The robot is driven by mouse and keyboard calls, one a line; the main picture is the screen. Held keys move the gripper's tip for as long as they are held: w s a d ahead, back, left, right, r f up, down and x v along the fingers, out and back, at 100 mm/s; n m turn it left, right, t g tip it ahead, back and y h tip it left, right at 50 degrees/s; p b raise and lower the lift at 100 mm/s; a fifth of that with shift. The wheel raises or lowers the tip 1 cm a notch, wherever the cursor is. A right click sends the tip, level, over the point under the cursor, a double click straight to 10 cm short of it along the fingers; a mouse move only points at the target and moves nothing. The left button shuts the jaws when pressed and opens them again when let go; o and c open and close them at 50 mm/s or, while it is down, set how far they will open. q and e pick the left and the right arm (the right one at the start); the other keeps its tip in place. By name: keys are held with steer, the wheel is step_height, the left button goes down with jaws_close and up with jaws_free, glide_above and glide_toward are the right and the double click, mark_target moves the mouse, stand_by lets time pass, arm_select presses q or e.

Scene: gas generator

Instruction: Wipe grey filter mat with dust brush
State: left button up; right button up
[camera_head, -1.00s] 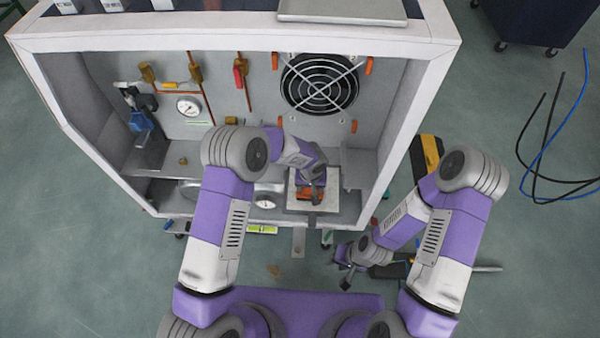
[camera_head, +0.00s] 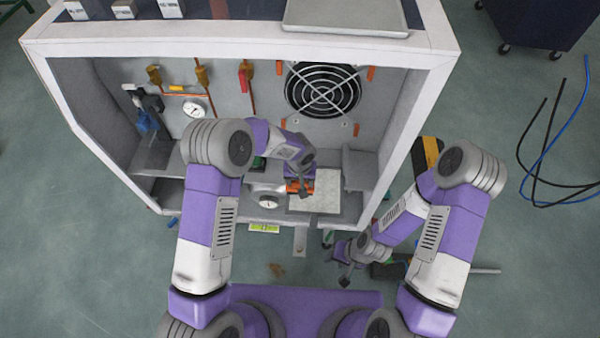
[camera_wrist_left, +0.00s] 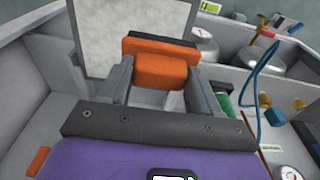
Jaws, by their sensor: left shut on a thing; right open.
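My left gripper (camera_head: 300,190) is inside the cabinet, shut on an orange block-shaped brush (camera_wrist_left: 160,73). A dark strip shows along the brush's far side in the left wrist view. The grey filter mat (camera_head: 326,192) is a pale square on the cabinet floor, and it also shows in the left wrist view (camera_wrist_left: 130,22). The brush is at the mat's left edge in the head view; I cannot tell whether it touches the mat. My right gripper (camera_head: 347,272) is open and low outside the cabinet front.
A fan (camera_head: 322,90) is on the cabinet's back wall. A round gauge (camera_head: 268,201) sits left of the mat. A blue valve (camera_head: 147,118) and orange-handled pipes are further left. The white cabinet frame (camera_head: 240,48) surrounds the opening. Black and blue cables (camera_head: 545,150) lie on the floor at right.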

arm_select(q)
steer(key=shift+r+p, duration=0.6)
steer(key=shift+r, duration=0.8)
